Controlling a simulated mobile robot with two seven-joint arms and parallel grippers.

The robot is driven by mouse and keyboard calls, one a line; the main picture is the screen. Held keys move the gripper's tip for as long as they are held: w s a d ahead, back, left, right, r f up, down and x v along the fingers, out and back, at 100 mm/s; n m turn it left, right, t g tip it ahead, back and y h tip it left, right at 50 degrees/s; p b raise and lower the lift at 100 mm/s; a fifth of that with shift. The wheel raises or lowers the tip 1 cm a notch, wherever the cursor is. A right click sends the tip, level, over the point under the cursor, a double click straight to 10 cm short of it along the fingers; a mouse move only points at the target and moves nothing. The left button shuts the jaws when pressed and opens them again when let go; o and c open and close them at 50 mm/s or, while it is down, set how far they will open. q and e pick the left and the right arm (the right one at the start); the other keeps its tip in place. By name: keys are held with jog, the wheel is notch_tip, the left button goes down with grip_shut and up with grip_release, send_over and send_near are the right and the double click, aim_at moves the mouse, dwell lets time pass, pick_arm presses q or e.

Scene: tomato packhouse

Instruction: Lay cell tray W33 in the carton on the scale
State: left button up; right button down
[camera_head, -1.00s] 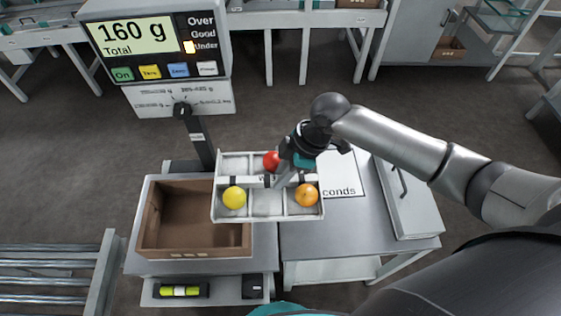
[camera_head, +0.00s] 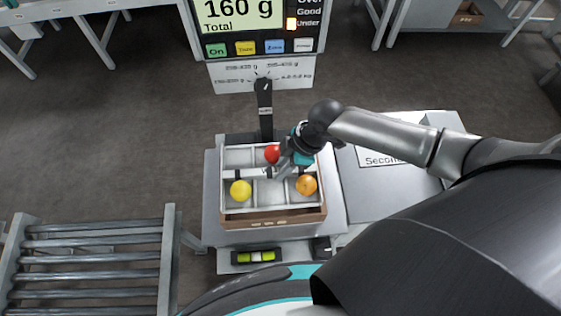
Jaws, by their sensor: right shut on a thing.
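The white cell tray (camera_head: 269,193) holds a yellow tomato, a red tomato and an orange tomato in separate cells. My right gripper (camera_head: 286,170) is shut on the tray near its middle, between the red and orange tomatoes. The brown carton (camera_head: 270,219) stands on the scale platform (camera_head: 212,200). The tray appears over the carton's opening and covers most of it; the carton's front wall shows below the tray. I cannot tell how far the tray is above the carton floor. Any label on the tray is not readable. My left gripper is out of view.
The scale display (camera_head: 238,12) reads 160 g total, with the light by "Under" lit. Its dark post (camera_head: 264,110) rises behind the carton. A roller conveyor (camera_head: 90,255) lies at left. A bench with a "Seconds" sign (camera_head: 385,155) stands at right.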

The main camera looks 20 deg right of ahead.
jog(key=shift+d+f+b, duration=0.15)
jog(key=shift+f+b, duration=0.7)
notch_tip(320, 180, down, 2)
jog(key=shift+f+b, duration=0.15)
jog(key=shift+b, duration=1.1)
jog(key=shift+f+b, duration=2.85)
jog(key=shift+f, duration=1.05)
jog(key=shift+f+b, duration=0.4)
jog(key=shift+f, duration=0.3)
jog(key=c, duration=0.7)
grip_release()
jog(key=shift+c, duration=1.4)
